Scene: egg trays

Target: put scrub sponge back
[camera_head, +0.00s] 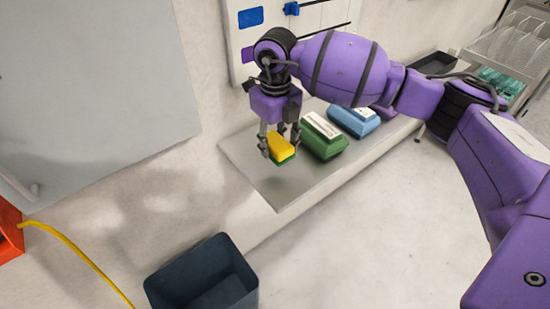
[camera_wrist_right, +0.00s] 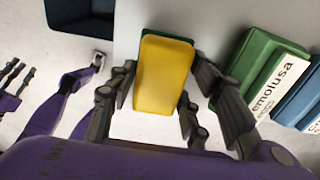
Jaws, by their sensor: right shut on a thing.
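The scrub sponge (camera_head: 281,147) is a yellow block with a green layer on its lower side. My right gripper (camera_head: 280,143) is shut on it and points down at the left end of a grey shelf (camera_head: 270,185). In the right wrist view the sponge (camera_wrist_right: 165,75) sits between the fingers of my right gripper (camera_wrist_right: 158,95), its yellow face toward the camera. I cannot tell whether the sponge touches the shelf or is just above it. My left gripper is not in the head view; a dark hand-like part shows at the left edge of the wrist view.
A green box (camera_head: 323,140) and a blue box (camera_head: 353,121) stand on the shelf right of the sponge. A dark blue bin (camera_head: 203,275) is on the floor in front. A dish rack (camera_head: 508,55) is at the far right. The shelf's left end is bare.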

